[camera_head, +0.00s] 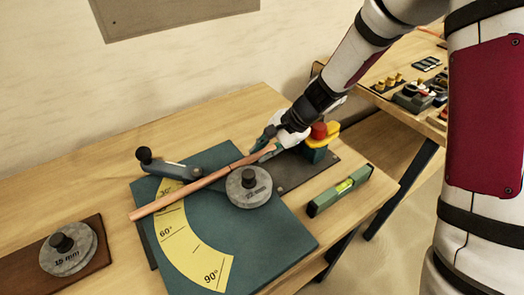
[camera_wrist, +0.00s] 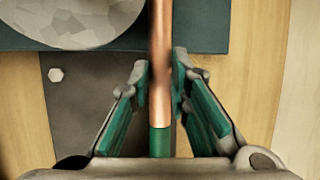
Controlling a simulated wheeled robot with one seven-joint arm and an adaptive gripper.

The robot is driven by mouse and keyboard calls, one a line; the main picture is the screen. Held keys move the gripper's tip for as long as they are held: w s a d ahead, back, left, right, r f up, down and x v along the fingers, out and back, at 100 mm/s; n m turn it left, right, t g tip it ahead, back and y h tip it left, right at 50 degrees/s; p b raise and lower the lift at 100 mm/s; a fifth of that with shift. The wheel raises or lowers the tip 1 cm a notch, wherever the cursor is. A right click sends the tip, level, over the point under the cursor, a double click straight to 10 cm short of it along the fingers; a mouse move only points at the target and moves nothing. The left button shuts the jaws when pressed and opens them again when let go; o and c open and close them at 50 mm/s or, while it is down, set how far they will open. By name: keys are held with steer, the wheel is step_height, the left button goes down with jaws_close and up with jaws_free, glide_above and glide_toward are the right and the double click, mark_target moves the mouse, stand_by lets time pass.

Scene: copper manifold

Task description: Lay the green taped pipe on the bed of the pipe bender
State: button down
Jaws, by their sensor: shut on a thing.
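The copper pipe (camera_head: 190,192) stretches across the teal bed of the pipe bender (camera_head: 270,240), passing just behind the round grey die (camera_head: 252,199). Its far left end reaches past the bed's left edge. My gripper (camera_head: 266,143) is shut on the pipe near its right end. In the wrist view the pipe (camera_wrist: 160,60) runs straight between the fingers of my gripper (camera_wrist: 162,80), with a green tape band (camera_wrist: 160,142) close to the palm. The die also shows beside the pipe in the wrist view (camera_wrist: 75,22). I cannot tell whether the pipe touches the bed.
A lever with a black knob (camera_head: 143,155) lies behind the pipe. A second die marked 15 mm (camera_head: 68,258) sits on a brown board at left. A green spirit level (camera_head: 339,192) lies at right. A red, yellow and blue item (camera_head: 321,140) stands beside my gripper.

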steer(key=shift+w+d, duration=0.45)
steer(key=shift+d, duration=0.2)
stand_by(0.7)
steer(key=c, duration=1.1)
jaws_free()
steer(key=shift+r, duration=0.1)
steer(key=shift+r+p, duration=1.9)
steer(key=shift+r, duration=1.55)
